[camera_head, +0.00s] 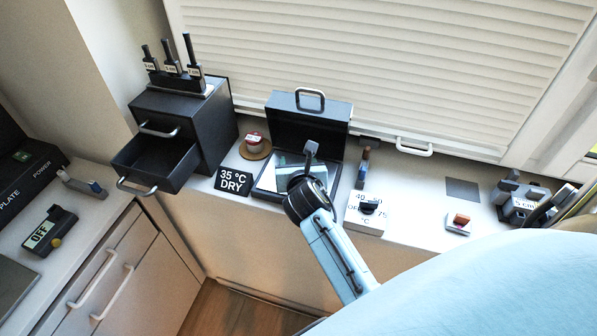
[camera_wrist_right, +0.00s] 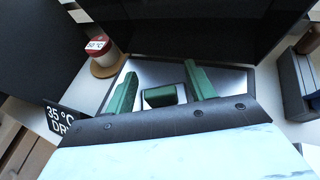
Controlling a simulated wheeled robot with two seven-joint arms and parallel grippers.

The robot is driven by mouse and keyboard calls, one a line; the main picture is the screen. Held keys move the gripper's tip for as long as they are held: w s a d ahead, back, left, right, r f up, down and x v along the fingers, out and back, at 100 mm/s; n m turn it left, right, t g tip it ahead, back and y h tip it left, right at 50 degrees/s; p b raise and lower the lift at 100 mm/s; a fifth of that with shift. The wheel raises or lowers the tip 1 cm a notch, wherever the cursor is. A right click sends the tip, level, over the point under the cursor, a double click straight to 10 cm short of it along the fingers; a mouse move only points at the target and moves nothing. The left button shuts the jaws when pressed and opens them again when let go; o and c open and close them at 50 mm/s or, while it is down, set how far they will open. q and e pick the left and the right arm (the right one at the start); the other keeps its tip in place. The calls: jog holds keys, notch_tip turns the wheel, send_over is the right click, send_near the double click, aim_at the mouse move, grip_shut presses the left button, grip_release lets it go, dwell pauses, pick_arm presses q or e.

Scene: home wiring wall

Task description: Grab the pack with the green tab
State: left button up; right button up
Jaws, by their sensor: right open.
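An open black case (camera_head: 327,117) stands on the counter below the blind, its lid raised and its inside pale. In the right wrist view a small block with a green top (camera_wrist_right: 160,95) sits between my fingers, over the case's pale floor (camera_wrist_right: 232,78). Whether it is the pack's tab is not certain, as the rest of it is hidden. My right gripper (camera_wrist_right: 160,72) is open, its two green fingers apart on either side of the block. In the head view my right gripper (camera_head: 310,152) reaches down into the case. My left gripper is not in view.
A black cabinet (camera_head: 220,120) with an open drawer (camera_head: 155,165) stands left of the case. A red-lidded jar (camera_head: 254,142) and a "35 °C DRY" sign (camera_head: 233,181) are close on the left. A white dial box (camera_head: 366,213) stands to the right.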

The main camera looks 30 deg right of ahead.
jog(key=c, duration=0.7)
